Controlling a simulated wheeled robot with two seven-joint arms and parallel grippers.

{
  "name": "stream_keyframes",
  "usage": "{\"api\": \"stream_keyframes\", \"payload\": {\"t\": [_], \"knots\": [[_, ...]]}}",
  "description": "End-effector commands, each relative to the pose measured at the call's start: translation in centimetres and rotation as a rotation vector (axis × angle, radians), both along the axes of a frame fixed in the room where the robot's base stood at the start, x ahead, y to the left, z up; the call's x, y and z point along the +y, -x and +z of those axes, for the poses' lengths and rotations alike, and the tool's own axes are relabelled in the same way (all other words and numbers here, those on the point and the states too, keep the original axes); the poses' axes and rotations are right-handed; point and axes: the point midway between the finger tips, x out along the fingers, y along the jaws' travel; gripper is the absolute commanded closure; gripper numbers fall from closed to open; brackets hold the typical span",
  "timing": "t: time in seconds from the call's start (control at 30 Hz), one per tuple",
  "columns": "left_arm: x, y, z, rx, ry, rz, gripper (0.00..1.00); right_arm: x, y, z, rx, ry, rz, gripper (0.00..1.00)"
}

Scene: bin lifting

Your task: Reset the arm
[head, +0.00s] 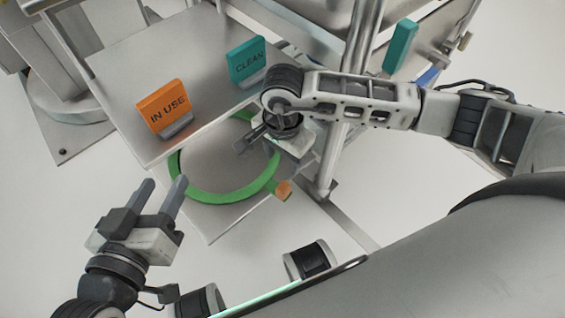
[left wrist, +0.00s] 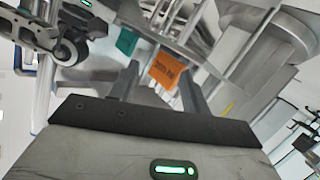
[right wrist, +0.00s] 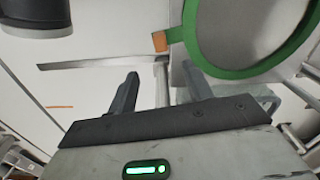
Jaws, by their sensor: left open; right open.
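My left gripper (head: 161,196) is at the lower left of the head view, open and empty, with its two fingers pointing up and to the right. In the left wrist view its fingers (left wrist: 160,85) are apart with nothing between them. My right gripper (head: 254,140) is over the right side of a green ring (head: 184,180) on the lower metal shelf. In the right wrist view its fingers (right wrist: 160,90) are apart and empty, and the green ring (right wrist: 220,72) lies beyond them at the upper right. I cannot tell whether the right gripper touches the ring.
An orange IN USE sign (head: 164,105) and a teal CLEAN sign (head: 246,62) stand on the upper metal shelf (head: 140,62). Another teal sign (head: 400,46) is at the upper right. A metal post (head: 357,50) rises near my right arm.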

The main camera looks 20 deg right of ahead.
Motion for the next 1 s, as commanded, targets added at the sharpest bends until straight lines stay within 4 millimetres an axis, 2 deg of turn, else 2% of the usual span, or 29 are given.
{"api": "stream_keyframes", "payload": {"t": [0.03, 0.17, 0.77, 1.0], "knots": [[0.1, 0.0, 0.0, 0.002, -0.011, 0.001, 0.53, 0.0, 0.0, 0.7, -0.001, 0.000, 0.000, 0.49], [0.2, 0.1, -0.2, 0.005, -0.024, 0.001, 0.53, 0.0, 0.0, 1.4, -0.001, -0.001, -0.001, 0.49], [0.2, 0.1, -0.1, 0.007, -0.028, 0.001, 0.53, 0.0, 0.0, 1.6, -0.001, 0.000, 0.000, 0.49], [1.1, 0.1, 0.3, 0.100, -0.098, 0.020, 0.53, 0.0, 0.0, 5.9, 0.000, -0.001, 0.000, 0.49]]}}
